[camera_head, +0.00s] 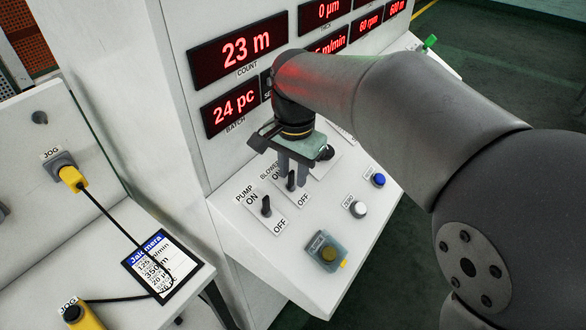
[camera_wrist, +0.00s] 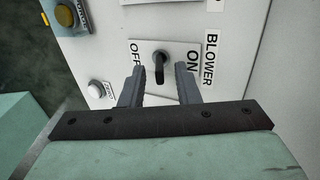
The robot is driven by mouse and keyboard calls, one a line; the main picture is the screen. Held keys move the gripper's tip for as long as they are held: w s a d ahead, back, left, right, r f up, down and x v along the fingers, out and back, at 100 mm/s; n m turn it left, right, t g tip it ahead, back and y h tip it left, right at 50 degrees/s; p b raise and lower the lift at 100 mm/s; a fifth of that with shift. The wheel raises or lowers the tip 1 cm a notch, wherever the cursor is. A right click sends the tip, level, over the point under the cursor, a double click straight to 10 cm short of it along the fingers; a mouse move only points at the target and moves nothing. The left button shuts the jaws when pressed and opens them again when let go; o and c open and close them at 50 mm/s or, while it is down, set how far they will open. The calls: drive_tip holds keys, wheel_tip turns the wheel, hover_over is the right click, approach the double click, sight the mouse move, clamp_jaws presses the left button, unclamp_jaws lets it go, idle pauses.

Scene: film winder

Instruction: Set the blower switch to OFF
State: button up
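In the wrist view the blower switch (camera_wrist: 159,68) sits on a white plate with OFF at left and ON at right. Its lever runs roughly up and down in that picture; I cannot tell which setting it is at. My gripper (camera_head: 293,178) points down over it. In the wrist view my gripper (camera_wrist: 159,72) is open, one finger on each side of the knob, with visible gaps and no clear contact.
A white button (camera_head: 357,209), a blue button (camera_head: 378,180) and a yellow button in a grey housing (camera_head: 328,253) share the panel. Red number displays (camera_head: 233,55) stand on the wall behind. A job card (camera_head: 163,265) lies at left. My arm covers the panel's upper right.

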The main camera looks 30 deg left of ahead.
drive_tip(key=shift+f, duration=0.1)
clamp_jaws()
